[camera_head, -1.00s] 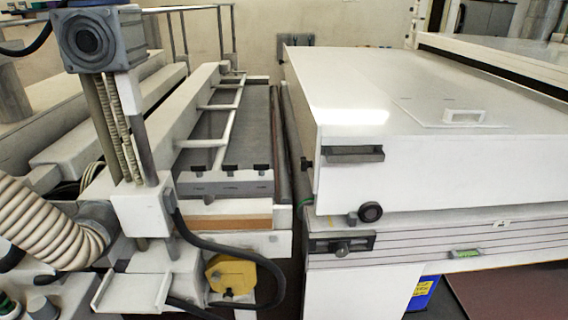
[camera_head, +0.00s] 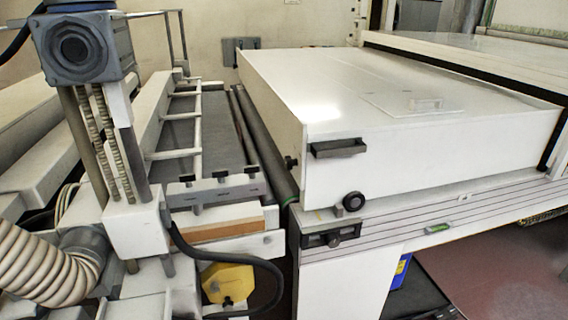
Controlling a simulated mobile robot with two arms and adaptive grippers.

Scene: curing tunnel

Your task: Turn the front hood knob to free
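The white hood (camera_head: 400,100) is a large box on the right half of the head view, and it looks closed. A round black knob (camera_head: 353,201) sits low on its front face near the left corner. A grey block (camera_head: 337,210) is beside the knob on its left. A dark bar handle (camera_head: 339,148) is above the knob. A smaller dark knob (camera_head: 291,162) is on the hood's left side. I cannot read which setting the knob is at. Neither of my grippers is in view.
A slotted latch plate (camera_head: 331,236) and a green level (camera_head: 438,228) are on the striped frame below the hood. To the left stand a machine column (camera_head: 100,130), a ribbed hose (camera_head: 40,262) and a yellow part (camera_head: 228,283). Open floor (camera_head: 490,262) shows at the lower right.

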